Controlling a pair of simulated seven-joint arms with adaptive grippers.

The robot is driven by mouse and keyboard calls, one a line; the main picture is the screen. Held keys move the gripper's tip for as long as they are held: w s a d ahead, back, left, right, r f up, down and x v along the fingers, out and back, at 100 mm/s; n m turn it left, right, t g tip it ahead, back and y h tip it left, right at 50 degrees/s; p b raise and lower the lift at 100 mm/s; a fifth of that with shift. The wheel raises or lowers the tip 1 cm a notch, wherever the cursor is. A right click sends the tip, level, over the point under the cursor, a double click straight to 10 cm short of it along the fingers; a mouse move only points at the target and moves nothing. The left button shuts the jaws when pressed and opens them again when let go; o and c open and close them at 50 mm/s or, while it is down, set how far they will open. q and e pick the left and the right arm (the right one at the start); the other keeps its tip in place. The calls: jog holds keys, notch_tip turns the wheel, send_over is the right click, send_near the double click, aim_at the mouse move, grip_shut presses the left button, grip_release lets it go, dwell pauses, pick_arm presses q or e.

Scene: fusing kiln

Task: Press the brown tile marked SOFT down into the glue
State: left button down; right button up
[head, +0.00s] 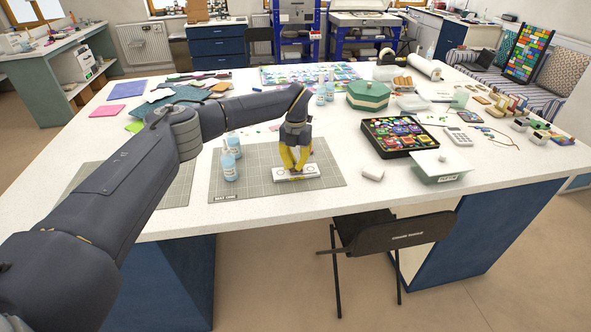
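My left gripper (296,168), with yellow fingers, points down over a small white board (313,172) on a grey cutting mat (232,187). Its fingertips are at or just above the middle of the board; I cannot tell whether they touch. The fingers look close together, but the gap between them is too small to judge. Dark round marks show on the board on either side of the fingers. I cannot make out the brown tile marked SOFT or any glue; the fingers cover the board's middle. My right gripper is out of view.
Blue-labelled bottles (229,165) stand on the mat left of the gripper. A black folding chair (395,235) stands at the front edge.

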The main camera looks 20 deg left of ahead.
pick_arm(q)
jog(key=shift+f, duration=0.35)
dwell(0.6)
jog(key=shift+r, duration=0.1)
jog(key=shift+r, duration=3.45)
